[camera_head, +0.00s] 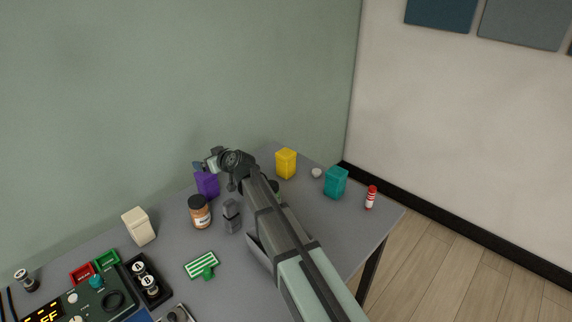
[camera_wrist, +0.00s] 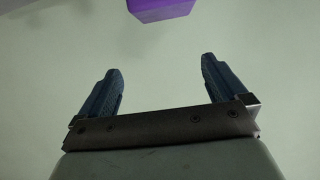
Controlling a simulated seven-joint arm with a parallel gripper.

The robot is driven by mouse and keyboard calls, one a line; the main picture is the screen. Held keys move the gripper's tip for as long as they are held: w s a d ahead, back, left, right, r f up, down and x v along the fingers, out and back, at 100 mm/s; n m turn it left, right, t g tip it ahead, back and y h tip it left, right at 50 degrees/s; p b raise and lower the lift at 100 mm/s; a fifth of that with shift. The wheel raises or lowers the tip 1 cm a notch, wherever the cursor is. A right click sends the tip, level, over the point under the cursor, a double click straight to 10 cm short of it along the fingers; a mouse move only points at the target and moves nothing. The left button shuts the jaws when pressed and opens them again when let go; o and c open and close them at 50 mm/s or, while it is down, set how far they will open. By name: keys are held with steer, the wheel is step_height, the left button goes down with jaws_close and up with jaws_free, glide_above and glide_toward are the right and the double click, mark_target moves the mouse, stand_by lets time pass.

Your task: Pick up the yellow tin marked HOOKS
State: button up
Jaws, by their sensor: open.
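A yellow tin (camera_head: 286,163) stands upright toward the far end of the table, just right of my arm in the head view. No lettering on it can be read. My gripper (camera_head: 199,167) is up at the left of the tin, behind and above a purple tin (camera_head: 207,188). In the wrist view my gripper (camera_wrist: 161,68) is open, its two blue fingers wide apart with nothing between them. The purple tin (camera_wrist: 160,9) shows beyond the fingertips at the top edge. The yellow tin is not in the wrist view.
A teal tin (camera_head: 336,182), a small white round thing (camera_head: 317,173) and a red-and-white bottle (camera_head: 371,197) stand right of the yellow tin. A dark-lidded jar (camera_head: 200,212) and a cream box (camera_head: 140,226) stand left. My arm crosses the table (camera_head: 345,240); its right edge drops off.

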steer(key=w+d+r+h, duration=0.1)
steer(key=w+d+r, duration=0.3)
steer(key=w+d, duration=0.2)
steer(key=w+d+r+t+h, duration=0.1)
steer(key=w+d+r, duration=0.2)
steer(key=w+d, duration=0.35)
steer(key=w+d+r+h, duration=0.1)
steer(key=w+d+r, duration=0.3)
steer(key=w+d, duration=0.25)
steer(key=n+g+h, duration=0.1)
steer(key=g+h, duration=0.5)
steer(key=g, duration=0.5)
glide_above(286, 152)
step_height(286, 152, down, 7)
steer(key=f, duration=0.8)
steer(key=shift+s, duration=0.35)
steer(key=shift+w+f, duration=0.15)
steer(key=shift+f, duration=1.2)
steer(key=shift+w+f, duration=0.15)
steer(key=shift+f, duration=1.2)
